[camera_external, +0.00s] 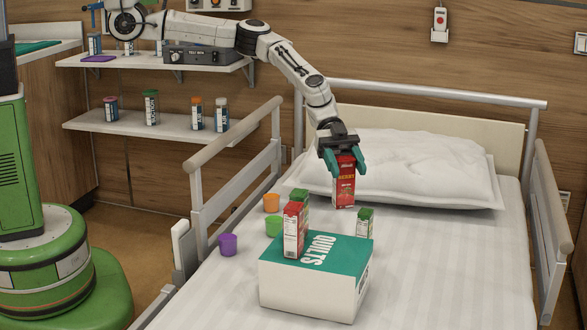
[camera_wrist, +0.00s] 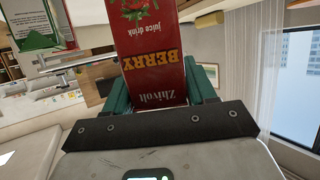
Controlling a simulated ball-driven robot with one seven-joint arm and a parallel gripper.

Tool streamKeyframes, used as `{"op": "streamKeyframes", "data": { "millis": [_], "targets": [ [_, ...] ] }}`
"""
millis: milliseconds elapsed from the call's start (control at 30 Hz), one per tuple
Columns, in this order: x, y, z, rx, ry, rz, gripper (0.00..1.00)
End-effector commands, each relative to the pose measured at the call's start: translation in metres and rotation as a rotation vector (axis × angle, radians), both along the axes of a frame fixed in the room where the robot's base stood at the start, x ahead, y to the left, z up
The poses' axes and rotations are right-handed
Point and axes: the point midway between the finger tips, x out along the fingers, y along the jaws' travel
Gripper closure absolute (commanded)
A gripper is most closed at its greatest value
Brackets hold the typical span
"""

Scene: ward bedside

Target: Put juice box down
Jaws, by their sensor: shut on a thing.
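A red juice box (camera_external: 344,184) labelled BERRY is upright between the green fingers of my gripper (camera_external: 344,160), near the front of the pillow. I cannot tell whether its base touches the bed. In the wrist view the red juice box (camera_wrist: 152,60) fills the gap between the fingers of my gripper (camera_wrist: 160,88) and appears upside down. Another red and white juice box (camera_external: 294,229) stands on the QUILTS box (camera_external: 315,295). A green carton (camera_external: 300,197) stands just behind it, partly hidden, and a small green and white carton (camera_external: 364,222) stands to the right, behind the QUILTS box.
An orange cup (camera_external: 271,203), a green cup (camera_external: 274,226) and a purple cup (camera_external: 228,244) stand on the bed's left side. Bed rails (camera_external: 238,150) edge the bed (camera_external: 450,270). A white pillow (camera_external: 420,165) lies behind my gripper. The bed's right half is clear.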

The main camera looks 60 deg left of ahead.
Motion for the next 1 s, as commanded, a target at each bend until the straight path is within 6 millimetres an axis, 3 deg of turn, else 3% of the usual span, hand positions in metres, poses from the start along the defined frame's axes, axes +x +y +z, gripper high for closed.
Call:
{"op": "streamKeyframes", "data": {
  "millis": [100,233,367,700,867,1000],
  "targets": [
    [-0.022,-0.031,0.018,-0.003,0.003,-0.092,0.82],
    [-0.037,-0.048,0.032,-0.001,0.003,-0.147,0.82],
    [-0.043,-0.054,0.033,0.000,0.005,-0.167,0.82],
    [-0.044,-0.055,-0.021,-0.001,0.007,-0.167,0.82],
    [-0.043,-0.055,-0.033,-0.002,0.005,-0.168,0.82],
    [-0.044,-0.054,-0.054,0.000,0.006,-0.167,0.82]
  ]
}}
